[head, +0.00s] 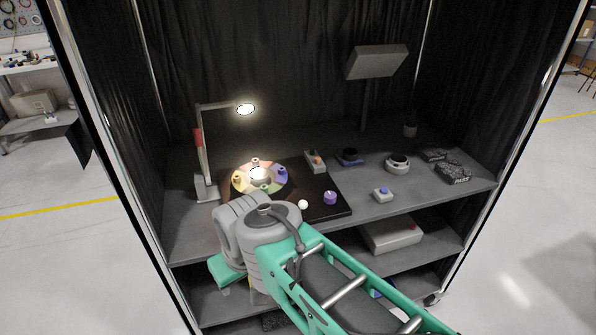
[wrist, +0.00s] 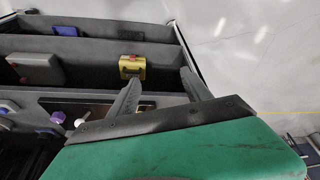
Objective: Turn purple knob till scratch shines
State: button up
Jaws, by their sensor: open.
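The purple knob (head: 330,197) stands on the right part of a dark board (head: 342,211) on the top shelf. A purple knob also shows at the left of the wrist view (wrist: 57,117). A ring of coloured segments with small knobs (head: 240,182) surrounds a brightly lit round centre (head: 258,174) on the board. I cannot make out a scratch. My gripper (wrist: 158,80) shows in the wrist view with its two fingers apart and nothing between them. The knob lies left of the fingers there, apart from them. In the head view my arm hides the gripper.
A lit lamp (head: 245,108) hangs over the ring on its stand (head: 201,165). A white ball-shaped piece (head: 303,204) sits left of the purple knob. A tilted grey panel (head: 377,62) stands behind. A yellow box (wrist: 132,67) shows on a shelf in the wrist view.

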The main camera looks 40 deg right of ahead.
aim_at(330, 196)
jog(key=z, duration=1.15)
jog(key=i, duration=0.3)
jog(key=z, duration=0.05)
